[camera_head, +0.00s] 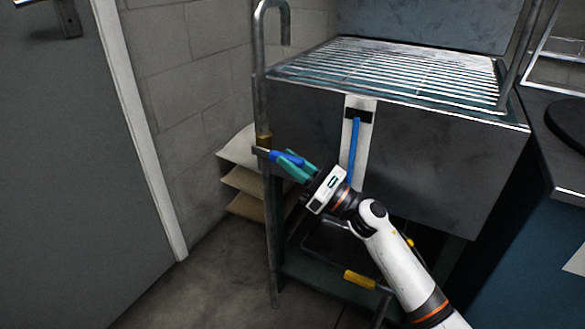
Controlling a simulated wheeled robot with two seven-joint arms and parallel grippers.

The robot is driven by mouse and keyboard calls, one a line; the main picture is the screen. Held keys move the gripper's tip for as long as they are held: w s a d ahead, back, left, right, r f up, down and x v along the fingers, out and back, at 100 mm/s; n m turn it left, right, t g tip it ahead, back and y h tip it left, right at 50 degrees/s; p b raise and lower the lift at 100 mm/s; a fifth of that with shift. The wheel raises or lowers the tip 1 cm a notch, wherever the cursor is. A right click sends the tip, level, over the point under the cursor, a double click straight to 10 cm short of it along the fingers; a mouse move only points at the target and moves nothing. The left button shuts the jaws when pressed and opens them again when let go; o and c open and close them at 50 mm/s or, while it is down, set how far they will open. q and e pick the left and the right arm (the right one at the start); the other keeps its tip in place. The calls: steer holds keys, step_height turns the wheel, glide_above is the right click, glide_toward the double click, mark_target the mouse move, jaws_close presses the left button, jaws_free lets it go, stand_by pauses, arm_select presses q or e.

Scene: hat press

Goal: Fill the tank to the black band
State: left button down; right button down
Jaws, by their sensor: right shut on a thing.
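The grey metal tank (440,150) stands in the middle under a wire grate (400,70). A white gauge strip on its front (363,104) carries a black band (350,114) near the top. A blue column (354,150) in the strip reaches up to about the band's lower edge. A bent metal pipe (258,70) rises at the tank's left corner, with a brass fitting (263,141) low on it. My right gripper (291,164) is shut on a blue handle (285,156) beside this fitting. My left gripper is not in view.
Tan stacked sacks or shelves (241,180) stand against the block wall, behind the pipe. A yellow grip (359,279) on a bar sits low under the tank. A dark counter (555,160) is at the right, a grey door (70,170) at the left. The floor at front left is clear.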

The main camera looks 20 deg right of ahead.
steer(key=c, duration=1.3)
jaws_free()
steer(key=v, duration=1.2)
